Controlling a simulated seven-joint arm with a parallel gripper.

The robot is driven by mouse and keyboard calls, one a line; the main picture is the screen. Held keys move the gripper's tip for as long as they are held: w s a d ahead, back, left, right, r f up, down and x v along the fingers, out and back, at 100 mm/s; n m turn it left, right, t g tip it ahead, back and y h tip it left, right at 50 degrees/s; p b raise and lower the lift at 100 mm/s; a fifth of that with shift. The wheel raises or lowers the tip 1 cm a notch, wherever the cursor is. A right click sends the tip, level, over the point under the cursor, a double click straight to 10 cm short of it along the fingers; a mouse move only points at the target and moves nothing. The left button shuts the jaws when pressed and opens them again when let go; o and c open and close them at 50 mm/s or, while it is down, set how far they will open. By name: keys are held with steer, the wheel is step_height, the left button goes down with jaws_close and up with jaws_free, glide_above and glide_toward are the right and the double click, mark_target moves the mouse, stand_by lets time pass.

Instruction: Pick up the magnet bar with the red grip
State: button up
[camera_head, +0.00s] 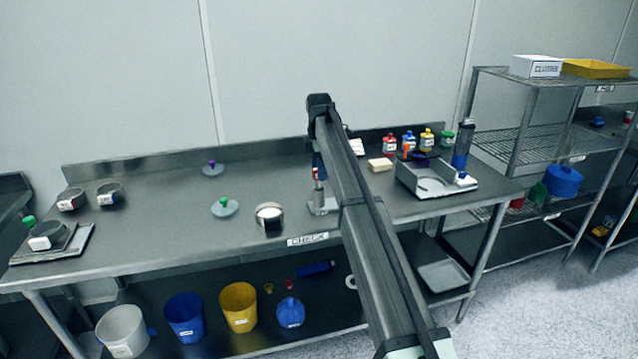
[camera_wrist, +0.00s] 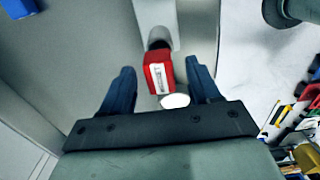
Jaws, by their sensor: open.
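The red grip (camera_wrist: 160,75) of the magnet bar shows in the wrist view, with a white label on its side. It lies between my gripper's (camera_wrist: 163,88) two dark blue fingers, with a gap on each side. The fingers are open and hold nothing. A grey holder (camera_wrist: 155,18) is beyond the grip; the bar itself is mostly hidden. In the head view a small red part (camera_head: 315,172) shows just left of my arm, above a grey metal stand (camera_head: 322,207). My arm hides much of that spot.
Small bottles with red (camera_head: 389,144), blue, yellow and green colours stand at the back right of the bench. A grey tray (camera_head: 436,181) sits in front of them. The bench between has free room.

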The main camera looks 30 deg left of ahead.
mark_target(319, 187)
step_height(319, 187, down, 2)
steer(key=shift+f, duration=0.1)
jaws_close()
stand_by(0.5)
